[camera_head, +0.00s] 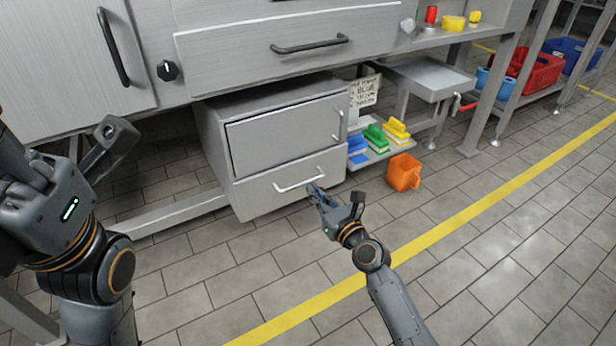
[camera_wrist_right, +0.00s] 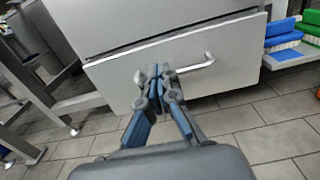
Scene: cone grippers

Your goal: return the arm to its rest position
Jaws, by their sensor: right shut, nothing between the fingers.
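My right gripper (camera_head: 316,190) is shut and empty, just in front of the lower drawer's right part in the head view. In the right wrist view its fingertips (camera_wrist_right: 158,72) are together and overlap the left end of the drawer handle (camera_wrist_right: 200,66); I cannot tell whether they touch it. The lower drawer (camera_head: 280,192) of the grey cabinet is closed, with its white handle (camera_head: 300,180) across the front. My left arm (camera_head: 70,215) is at the left edge of the head view, folded up; its fingers do not show clearly.
An orange bin (camera_head: 403,172) stands on the floor right of the cabinet. Blue, green and yellow brushes (camera_head: 375,138) lie on a low shelf beside it. A grey tray table (camera_head: 428,75) and red and blue crates (camera_head: 540,72) are farther right. The tiled floor in front is clear.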

